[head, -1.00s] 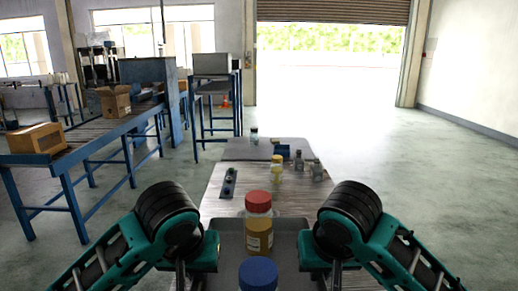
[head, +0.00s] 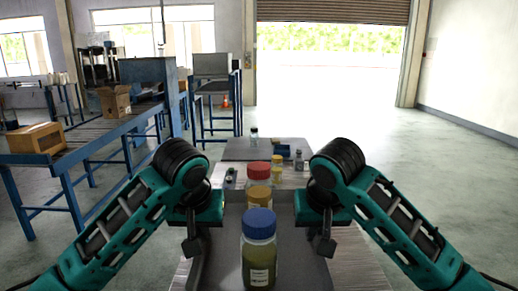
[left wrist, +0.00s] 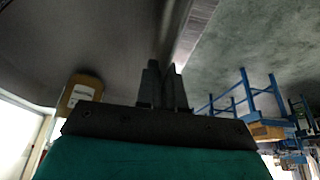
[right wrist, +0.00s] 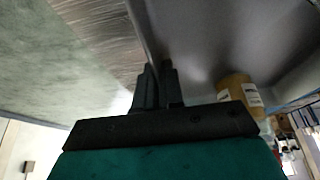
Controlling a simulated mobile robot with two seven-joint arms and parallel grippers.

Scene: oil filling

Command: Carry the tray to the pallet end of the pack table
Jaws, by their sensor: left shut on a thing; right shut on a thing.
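The dark grey tray (head: 300,262) lies between my grippers in the head view. A blue-capped bottle (head: 259,255), a yellow-capped bottle (head: 259,199) and a red-capped bottle (head: 258,174) stand upright in a line on it. My left gripper (head: 193,248) is shut on the tray's left rim; its fingers show against the rim in the left wrist view (left wrist: 163,82). My right gripper (head: 324,246) is shut on the right rim, as the right wrist view (right wrist: 155,84) shows. I cannot tell how high the tray is above the table.
The pack table's far grey surface (head: 240,150) carries small bottles (head: 299,160) and a small blue item (head: 284,153) beyond the tray. A blue-framed conveyor (head: 85,150) with cardboard boxes (head: 35,138) stands to the left. The floor on the right is clear.

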